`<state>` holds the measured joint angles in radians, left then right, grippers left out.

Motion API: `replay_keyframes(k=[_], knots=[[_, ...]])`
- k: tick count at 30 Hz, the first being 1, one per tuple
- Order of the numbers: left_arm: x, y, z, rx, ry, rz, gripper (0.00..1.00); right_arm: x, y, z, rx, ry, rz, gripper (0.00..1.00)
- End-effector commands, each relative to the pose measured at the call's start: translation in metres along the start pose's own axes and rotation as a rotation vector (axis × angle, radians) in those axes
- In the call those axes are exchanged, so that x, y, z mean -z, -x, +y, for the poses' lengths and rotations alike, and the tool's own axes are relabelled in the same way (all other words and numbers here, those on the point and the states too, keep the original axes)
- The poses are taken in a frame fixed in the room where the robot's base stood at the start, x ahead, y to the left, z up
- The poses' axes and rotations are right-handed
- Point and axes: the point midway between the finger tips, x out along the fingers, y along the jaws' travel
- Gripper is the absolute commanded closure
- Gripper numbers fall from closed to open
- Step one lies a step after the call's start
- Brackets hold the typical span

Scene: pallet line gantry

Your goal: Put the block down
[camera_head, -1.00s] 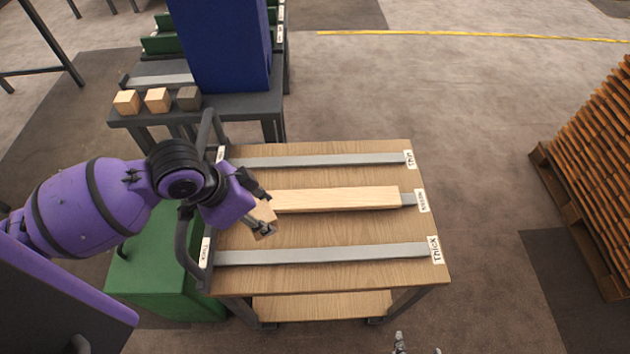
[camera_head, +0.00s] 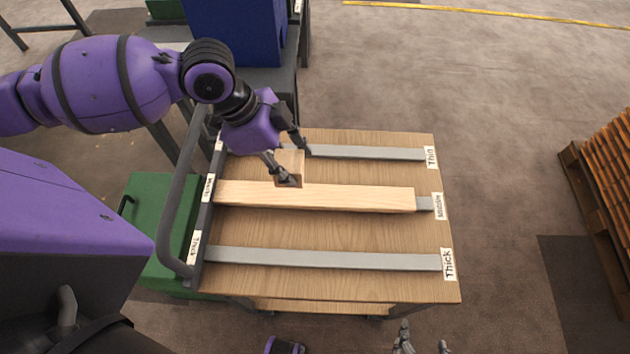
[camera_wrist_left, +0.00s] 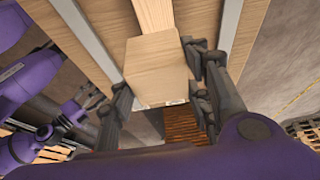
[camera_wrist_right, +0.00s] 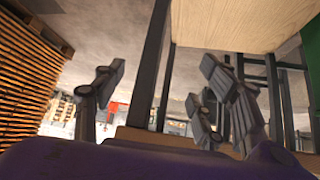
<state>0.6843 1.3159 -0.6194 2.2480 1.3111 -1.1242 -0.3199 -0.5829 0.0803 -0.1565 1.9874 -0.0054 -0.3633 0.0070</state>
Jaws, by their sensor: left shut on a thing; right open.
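A light wooden block (camera_head: 288,160) is held in my left gripper (camera_head: 298,166), with one finger on each side of it. In the head view it appears between the Thin rail (camera_head: 365,153) and the long wooden plank (camera_head: 340,197) on the Medium rail (camera_head: 424,204). The block also shows between the fingers in the left wrist view (camera_wrist_left: 155,65). I cannot tell whether it touches the table or plank. My right gripper (camera_head: 422,340) is open and empty at the front edge of the head view; its spread fingers show in the right wrist view (camera_wrist_right: 160,85).
The wooden-topped cart (camera_head: 340,230) also carries a Thick rail (camera_head: 330,259), with bare wood between the rails. A grey handle (camera_head: 172,225) rises at its left. A green box (camera_head: 150,205) is beside it. A blue bin (camera_head: 235,35) stands behind. Stacked pallets (camera_head: 605,190) are at right.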

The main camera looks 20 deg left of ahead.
Motion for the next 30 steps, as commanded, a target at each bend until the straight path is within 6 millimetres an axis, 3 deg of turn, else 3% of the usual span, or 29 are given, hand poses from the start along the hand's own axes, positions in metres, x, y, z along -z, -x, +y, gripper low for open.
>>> replay_keyframes(k=[3, 9, 16, 21, 30], knots=[[0.012, -0.031, 0.000, -0.004, 0.000, 0.004, 0.83, 0.003, -0.001, 0.000, 0.001, 0.001, 0.006, 0.35], [0.021, -0.061, -0.003, 0.001, 0.001, 0.001, 0.83, 0.009, -0.004, -0.001, 0.003, 0.003, 0.017, 0.35], [0.024, -0.078, -0.003, 0.000, 0.002, -0.001, 0.83, 0.007, -0.005, -0.002, 0.004, 0.004, 0.015, 0.35], [0.013, -0.100, -0.003, 0.000, 0.001, -0.001, 0.83, 0.002, -0.007, -0.002, 0.004, 0.003, 0.005, 0.35], [0.012, -0.102, -0.004, 0.003, 0.000, 0.000, 0.83, -0.001, -0.007, -0.003, 0.003, 0.001, 0.001, 0.35]])
